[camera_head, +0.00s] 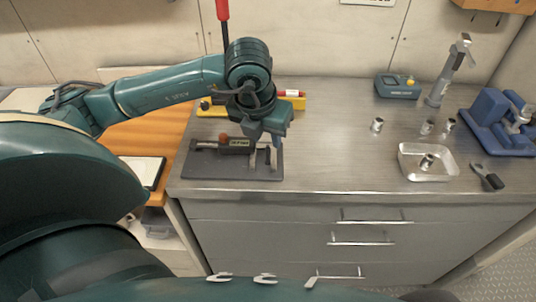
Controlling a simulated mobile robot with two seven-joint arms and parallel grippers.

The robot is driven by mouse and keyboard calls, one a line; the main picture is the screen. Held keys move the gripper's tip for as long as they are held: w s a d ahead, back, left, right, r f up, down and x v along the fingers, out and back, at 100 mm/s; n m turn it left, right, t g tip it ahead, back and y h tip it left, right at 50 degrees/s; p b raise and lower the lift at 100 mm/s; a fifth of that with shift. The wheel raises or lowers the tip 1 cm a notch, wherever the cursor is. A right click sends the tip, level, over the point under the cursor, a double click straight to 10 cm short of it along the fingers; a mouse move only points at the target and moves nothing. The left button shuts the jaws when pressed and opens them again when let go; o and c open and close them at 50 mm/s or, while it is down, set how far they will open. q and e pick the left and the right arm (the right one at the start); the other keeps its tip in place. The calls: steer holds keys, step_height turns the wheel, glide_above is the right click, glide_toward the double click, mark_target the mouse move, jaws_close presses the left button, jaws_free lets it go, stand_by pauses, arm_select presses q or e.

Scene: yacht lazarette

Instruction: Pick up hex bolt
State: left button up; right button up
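My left gripper (264,152) reaches down over the right part of a dark grey tray or mat (225,173) at the left end of the metal counter. Its two fingers look apart. A small dark upright piece shows by the fingers; I cannot tell whether it is the hex bolt or whether it is gripped. No hex bolt can be made out clearly. A dark tool with a label and a reddish knob (226,141) lies on the same mat, left of the fingers. My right gripper is out of view.
A yellow level-like bar (213,111) lies behind the mat. Small metal cylinders (377,125) stand at the right. A metal tray (445,176) holds another. A black-handled tool (487,177), blue vise (487,122), teal device (397,86) and faucet-like fixture (448,72) surround them. The counter's middle is clear.

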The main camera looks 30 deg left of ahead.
mark_target(267, 147)
arm_select(q)
steer(key=shift+p+x, duration=0.65)
steer(key=shift+x, duration=2)
steer(key=shift+s, duration=0.15)
steer(key=shift+c, duration=0.5)
jaws_close()
